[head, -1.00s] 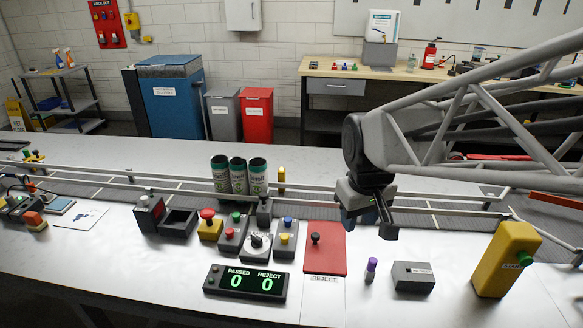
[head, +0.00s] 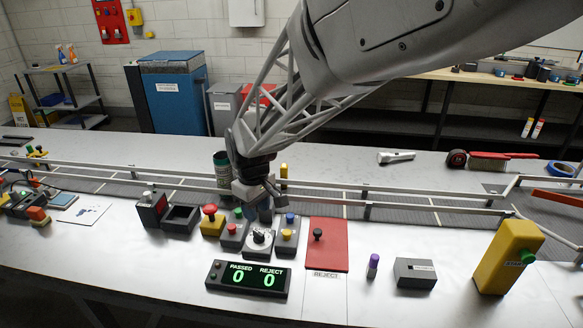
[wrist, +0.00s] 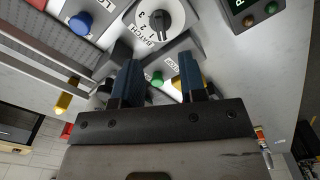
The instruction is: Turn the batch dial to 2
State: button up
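The batch dial (head: 259,240) is a round white dial with a dark knob on a grey box at the front of the table. In the wrist view the dial (wrist: 160,18) shows the figures 1, 2 and 3 and the word BATCH at its edge. I cannot clearly tell which figure the knob points at. My gripper (head: 265,205) is just above and behind the dial in the head view. In the wrist view its two dark blue fingers (wrist: 160,70) are apart with nothing held between them. The dial lies beyond the fingertips, not touching them.
A red mushroom button (head: 209,211), a red and green button box (head: 233,232) and a blue and yellow one (head: 287,236) crowd the dial. The counter display (head: 247,279) stands in front, reading 0 and 0. The conveyor rail (head: 400,207) runs behind.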

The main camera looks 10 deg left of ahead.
aim_at(258, 232)
jog(key=shift+a+f, duration=0.1)
jog(key=shift+f, duration=0.1)
dwell(0.3)
jog(key=shift+f, duration=3.75)
grip_shut()
